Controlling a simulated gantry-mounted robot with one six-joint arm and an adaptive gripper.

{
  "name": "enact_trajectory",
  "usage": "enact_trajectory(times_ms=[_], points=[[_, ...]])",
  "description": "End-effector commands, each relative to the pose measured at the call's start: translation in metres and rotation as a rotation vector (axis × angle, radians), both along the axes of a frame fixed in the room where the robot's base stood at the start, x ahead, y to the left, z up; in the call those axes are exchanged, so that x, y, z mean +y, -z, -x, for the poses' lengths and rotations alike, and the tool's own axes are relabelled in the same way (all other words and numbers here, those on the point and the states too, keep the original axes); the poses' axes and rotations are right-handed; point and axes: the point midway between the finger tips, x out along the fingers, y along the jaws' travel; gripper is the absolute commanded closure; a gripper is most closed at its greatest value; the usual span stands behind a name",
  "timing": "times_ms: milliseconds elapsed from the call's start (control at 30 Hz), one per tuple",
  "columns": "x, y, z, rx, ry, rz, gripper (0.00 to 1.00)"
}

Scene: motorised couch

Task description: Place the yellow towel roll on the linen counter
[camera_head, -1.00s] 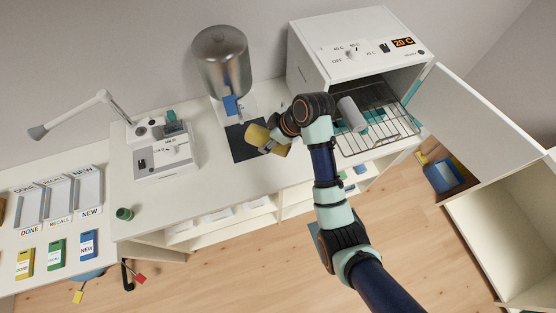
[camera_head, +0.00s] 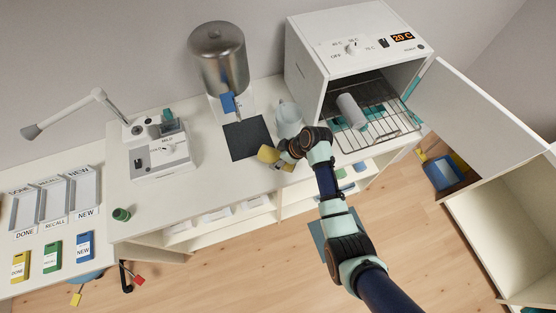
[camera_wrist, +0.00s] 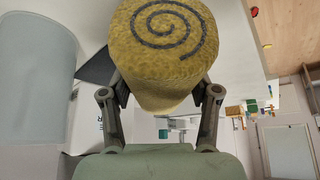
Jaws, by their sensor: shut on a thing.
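The yellow towel roll (camera_head: 267,154) is in my gripper (camera_head: 280,157), above or at the white counter (camera_head: 195,188) near its front edge, just right of the dark mat. In the wrist view the roll's end (camera_wrist: 162,40) faces the camera, with a dark spiral on it. The gripper (camera_wrist: 160,95) is shut on the roll, one finger on each side. I cannot tell whether the roll touches the counter. The arm's wrist hides part of the counter behind it.
A dark mat (camera_head: 248,138) lies below the steel dispenser (camera_head: 219,60). A pale cylinder (camera_head: 288,120) stands close behind my gripper. The open cabinet (camera_head: 352,45) holds a grey roll (camera_head: 352,111) on its rack.

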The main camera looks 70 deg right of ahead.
Motion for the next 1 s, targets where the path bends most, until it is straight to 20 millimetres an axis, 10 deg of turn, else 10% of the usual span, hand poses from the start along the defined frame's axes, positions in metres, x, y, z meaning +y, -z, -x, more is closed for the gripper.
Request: enact_trajectory(times_ms=[700, 733, 867, 1000], points=[[0.0, 0.046, 0.0, 0.0, 0.0, 0.0, 0.77], [0.0, 0.045, 0.0, 0.0, -0.001, 0.0, 0.34], [0.0, 0.045, 0.0, 0.0, 0.0, 0.0, 0.13], [0.0, 0.045, 0.0, 0.0, 0.0, 0.0, 0.13]])
